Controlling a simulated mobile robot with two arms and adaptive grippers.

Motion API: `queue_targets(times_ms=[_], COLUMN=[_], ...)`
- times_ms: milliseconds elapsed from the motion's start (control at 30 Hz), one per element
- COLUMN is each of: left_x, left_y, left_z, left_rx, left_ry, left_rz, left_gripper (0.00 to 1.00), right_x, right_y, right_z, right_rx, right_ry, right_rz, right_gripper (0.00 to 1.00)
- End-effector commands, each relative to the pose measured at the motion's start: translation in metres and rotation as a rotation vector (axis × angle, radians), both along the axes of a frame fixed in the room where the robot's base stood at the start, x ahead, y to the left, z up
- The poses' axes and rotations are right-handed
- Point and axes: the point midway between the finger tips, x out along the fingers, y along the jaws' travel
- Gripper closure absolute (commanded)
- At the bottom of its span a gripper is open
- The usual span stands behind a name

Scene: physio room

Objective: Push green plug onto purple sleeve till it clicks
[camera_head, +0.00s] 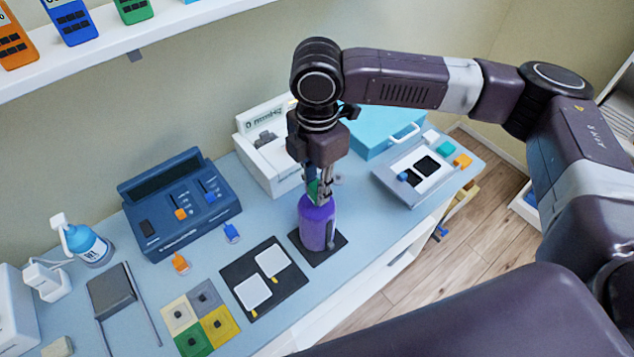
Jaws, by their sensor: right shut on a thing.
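The purple sleeve (315,226) stands upright on a small black mat (338,243) near the table's front edge. My right gripper (319,189) points down right above it and is shut on the green plug (313,190). The fingers hide most of the plug, and only a bit of green shows between them. The plug is at the top of the sleeve; I cannot tell whether it is seated or just touching. My left gripper is out of view.
A dark blue console (190,230) stands left, with a loose orange plug (180,263) and blue plug (232,232) before it. A black mat with two pads (290,287) lies close on the left. A white box (262,168) and a light blue case (370,138) stand behind.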

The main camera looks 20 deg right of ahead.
Motion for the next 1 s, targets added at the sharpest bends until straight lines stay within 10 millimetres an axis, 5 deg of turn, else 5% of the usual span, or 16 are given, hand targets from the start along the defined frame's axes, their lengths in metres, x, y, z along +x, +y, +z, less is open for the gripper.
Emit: queue_targets(times_ms=[1000], left_x=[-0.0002], left_y=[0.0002], left_z=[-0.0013], left_rx=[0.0], left_ry=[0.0], left_rz=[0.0], left_gripper=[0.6], right_x=[0.0003], right_y=[0.0], right_z=[-0.0066], right_rx=[0.0], right_ry=[-0.001], right_rz=[0.0], right_gripper=[0.94])
